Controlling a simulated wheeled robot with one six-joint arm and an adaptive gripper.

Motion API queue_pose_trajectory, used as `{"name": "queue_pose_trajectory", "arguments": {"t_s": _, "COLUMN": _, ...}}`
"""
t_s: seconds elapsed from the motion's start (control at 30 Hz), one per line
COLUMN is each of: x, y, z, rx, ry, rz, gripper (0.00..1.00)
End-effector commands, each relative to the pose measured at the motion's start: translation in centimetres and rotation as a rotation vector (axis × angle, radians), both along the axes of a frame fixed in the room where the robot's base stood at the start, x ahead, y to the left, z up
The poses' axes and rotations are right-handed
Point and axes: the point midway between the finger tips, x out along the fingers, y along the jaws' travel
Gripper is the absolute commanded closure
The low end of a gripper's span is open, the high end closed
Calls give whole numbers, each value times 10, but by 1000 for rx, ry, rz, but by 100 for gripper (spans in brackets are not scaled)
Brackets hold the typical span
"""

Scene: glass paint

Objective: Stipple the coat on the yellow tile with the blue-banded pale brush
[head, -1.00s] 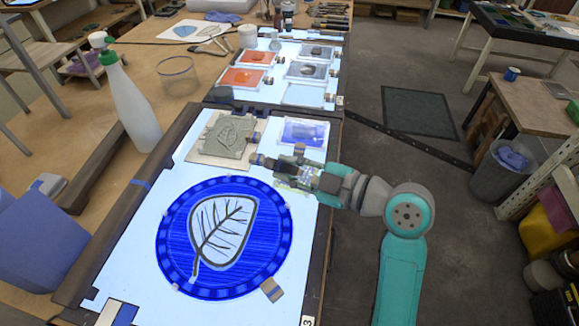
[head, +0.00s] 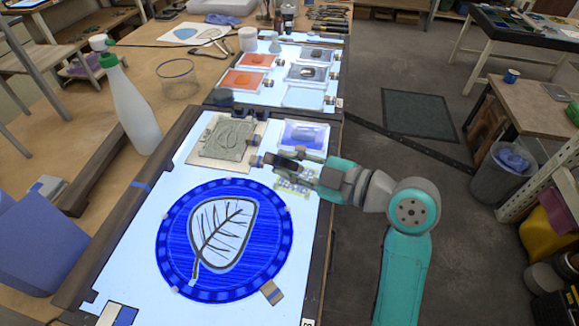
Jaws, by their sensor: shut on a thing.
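The yellow tile (head: 297,184) lies at the right edge of the lit panel, below a blue tile (head: 304,135). My arm and gripper cover part of it, and its coat is too small to judge. My gripper (head: 283,164) is over the upper left of the tile, reaching in from the right. It is shut on a slim thing that I take to be the blue-banded pale brush. The brush is mostly hidden by the fingers. I cannot tell whether its bristles touch the tile.
A round blue glass piece with a leaf (head: 223,240) fills the panel's front. A grey-green leaf slab (head: 229,138) lies left of my gripper. Orange tiles (head: 243,81) are farther back.

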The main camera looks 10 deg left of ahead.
Motion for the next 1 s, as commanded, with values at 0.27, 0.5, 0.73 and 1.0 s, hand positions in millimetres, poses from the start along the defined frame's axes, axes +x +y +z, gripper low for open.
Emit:
{"name": "queue_pose_trajectory", "arguments": {"t_s": 0.27, "x": 0, "y": 0, "z": 0, "rx": 0, "ry": -1, "rz": -1, "gripper": 100}}
{"name": "queue_pose_trajectory", "arguments": {"t_s": 0.5, "x": 0, "y": 0, "z": 12, "rx": 0, "ry": -5, "rz": 0, "gripper": 100}}
{"name": "queue_pose_trajectory", "arguments": {"t_s": 0.73, "x": 0, "y": 0, "z": 32, "rx": 0, "ry": -5, "rz": 0, "gripper": 100}}
{"name": "queue_pose_trajectory", "arguments": {"t_s": 1.0, "x": 0, "y": 0, "z": 41, "rx": 1, "ry": 0, "rz": -1, "gripper": 100}}
